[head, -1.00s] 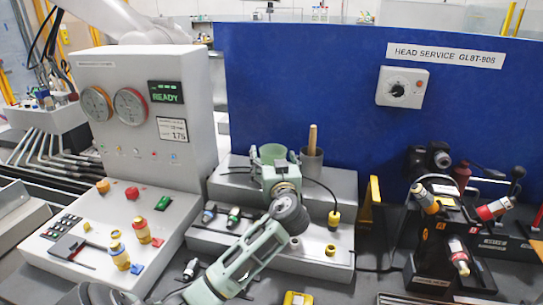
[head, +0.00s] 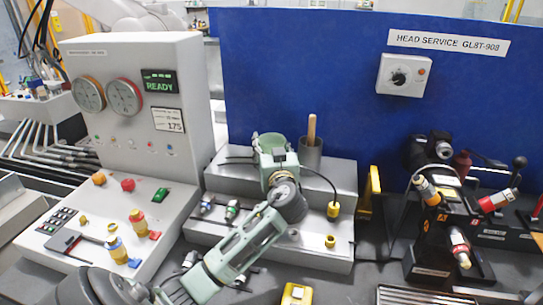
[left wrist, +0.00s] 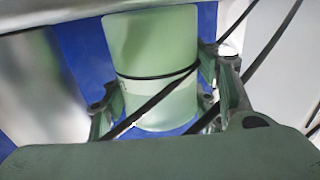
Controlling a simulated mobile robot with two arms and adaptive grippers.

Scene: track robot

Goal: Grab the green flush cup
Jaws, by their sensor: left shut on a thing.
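The green flush cup (head: 272,140) stands at the back of the grey stepped block, upright as far as I can see. My left gripper (head: 274,158) is shut on it from the front and hides its lower part. In the left wrist view the pale green cup (left wrist: 150,50) sits between the two fingers of my gripper (left wrist: 158,98), with a dark cable crossing in front of it. I cannot tell whether the cup's base touches the block. My right gripper is not in view.
A grey cup (head: 311,155) with a wooden handle stands just right of the green one. A black cable runs to a yellow plug (head: 333,210) on the block (head: 335,175). A blue panel (head: 300,70) rises behind, and a control console (head: 135,130) stands left.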

